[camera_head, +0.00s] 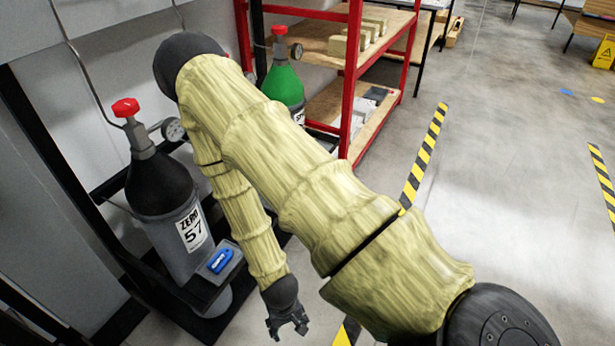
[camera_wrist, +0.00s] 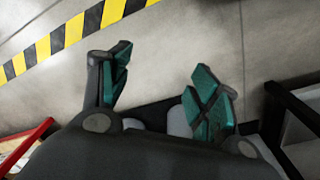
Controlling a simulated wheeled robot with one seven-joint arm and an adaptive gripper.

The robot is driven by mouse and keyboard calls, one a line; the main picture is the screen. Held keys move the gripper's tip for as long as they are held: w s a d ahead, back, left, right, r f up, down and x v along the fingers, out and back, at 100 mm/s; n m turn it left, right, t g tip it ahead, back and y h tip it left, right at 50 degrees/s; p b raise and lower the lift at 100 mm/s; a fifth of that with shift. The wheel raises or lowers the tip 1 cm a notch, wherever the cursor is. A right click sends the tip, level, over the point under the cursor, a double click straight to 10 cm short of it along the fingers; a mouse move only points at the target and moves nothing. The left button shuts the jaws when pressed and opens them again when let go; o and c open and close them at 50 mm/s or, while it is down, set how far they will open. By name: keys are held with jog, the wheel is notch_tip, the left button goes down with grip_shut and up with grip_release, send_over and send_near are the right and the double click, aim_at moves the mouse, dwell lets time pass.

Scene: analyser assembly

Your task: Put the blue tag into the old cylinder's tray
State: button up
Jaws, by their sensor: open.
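The blue tag (camera_head: 220,261) lies in a small grey tray (camera_head: 233,268) on the front of the rack that holds a grey cylinder (camera_head: 176,215) with a black shoulder, a red knob and a label reading "ZERO 57". My gripper (camera_head: 290,330) is to the right of the tray and lower in the head view, apart from it. In the wrist view my gripper (camera_wrist: 160,90) has its two teal-padded fingers spread wide with nothing between them. The tag does not show in the wrist view.
A green cylinder (camera_head: 284,84) stands farther back beside a red-framed shelf (camera_head: 350,85) holding blocks. My arm hides part of the space between. Yellow-black floor tape (camera_head: 424,152) crosses the open concrete floor at right. The black rack edge (camera_head: 125,322) borders the wall at left.

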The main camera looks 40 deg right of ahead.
jog(key=s+f+n, duration=0.1)
jog(key=s+n, duration=0.2)
jog(key=s, duration=0.6)
jog(key=shift+a+y, duration=0.3)
jog(key=shift+a, duration=0.05)
jog(key=shift+s, duration=0.1)
notch_tip(320, 180, up, 16)
jog(key=p, duration=1.5)
jog(key=shift+f+p, duration=0.15)
jog(key=shift+p, duration=0.15)
